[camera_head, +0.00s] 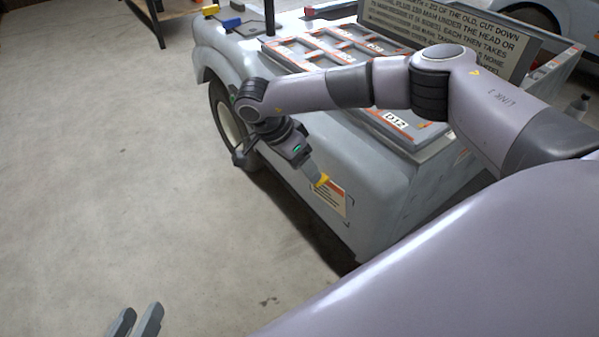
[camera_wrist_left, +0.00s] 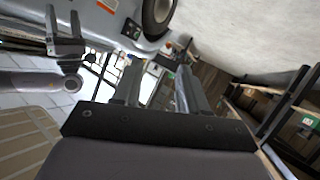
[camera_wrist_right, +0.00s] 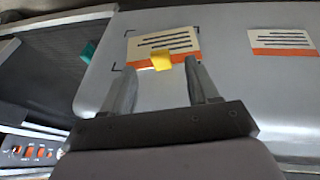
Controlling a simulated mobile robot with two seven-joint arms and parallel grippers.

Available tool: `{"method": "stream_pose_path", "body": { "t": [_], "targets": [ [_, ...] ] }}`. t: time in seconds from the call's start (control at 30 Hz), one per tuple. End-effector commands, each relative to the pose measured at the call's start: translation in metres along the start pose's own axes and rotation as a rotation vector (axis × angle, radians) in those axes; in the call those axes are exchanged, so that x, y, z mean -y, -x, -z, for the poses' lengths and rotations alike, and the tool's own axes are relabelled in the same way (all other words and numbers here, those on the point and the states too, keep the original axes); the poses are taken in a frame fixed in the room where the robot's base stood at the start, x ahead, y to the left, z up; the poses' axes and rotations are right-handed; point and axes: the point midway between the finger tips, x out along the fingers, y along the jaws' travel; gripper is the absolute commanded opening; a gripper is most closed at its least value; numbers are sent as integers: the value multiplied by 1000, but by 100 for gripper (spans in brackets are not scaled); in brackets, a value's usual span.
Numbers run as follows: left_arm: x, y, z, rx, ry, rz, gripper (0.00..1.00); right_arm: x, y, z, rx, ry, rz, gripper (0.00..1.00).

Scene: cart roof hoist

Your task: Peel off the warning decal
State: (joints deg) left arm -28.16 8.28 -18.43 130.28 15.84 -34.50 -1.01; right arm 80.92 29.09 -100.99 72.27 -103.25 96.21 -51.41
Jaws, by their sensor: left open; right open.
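The warning decal (camera_head: 333,199) is a cream label with dark lines and an orange stripe, on the cart's grey side panel. It also shows in the right wrist view (camera_wrist_right: 180,40), with black corner marks around it. A yellow tab (camera_wrist_right: 161,62) sticks out at its orange edge. My right gripper (camera_wrist_right: 160,72) is open, its fingertips close to the decal on either side of the tab; contact cannot be told. In the head view my right gripper (camera_head: 318,178) hides part of the decal. My left gripper (camera_head: 137,318) is open and empty, low over the floor, away from the cart.
A second similar label (camera_wrist_right: 283,42) is on the panel beside the decal in the right wrist view. The cart (camera_head: 300,190) has a wheel (camera_head: 228,122) and a tray of panels (camera_head: 320,45) on top. A large text sign (camera_head: 450,30) stands behind. Floor at left is clear.

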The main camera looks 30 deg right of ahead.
Motion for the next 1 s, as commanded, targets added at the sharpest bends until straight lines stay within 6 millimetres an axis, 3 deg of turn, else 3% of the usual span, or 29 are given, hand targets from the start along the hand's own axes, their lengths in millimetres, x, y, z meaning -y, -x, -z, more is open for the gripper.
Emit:
{"method": "stream_pose_path", "body": {
  "t": [0.5,0.83,0.87,1.0],
  "targets": [
    [-5,-7,-4,-33,25,-43,43,0,-64,-1,2,0,-1,60],
    [-4,-5,-3,-38,11,-35,43,0,-70,-1,2,0,0,60],
    [-4,-5,-3,-38,11,-35,43,0,-69,-1,2,0,0,53],
    [-4,-5,-3,-38,11,-35,43,0,-69,-1,2,0,0,8]
  ]
}}
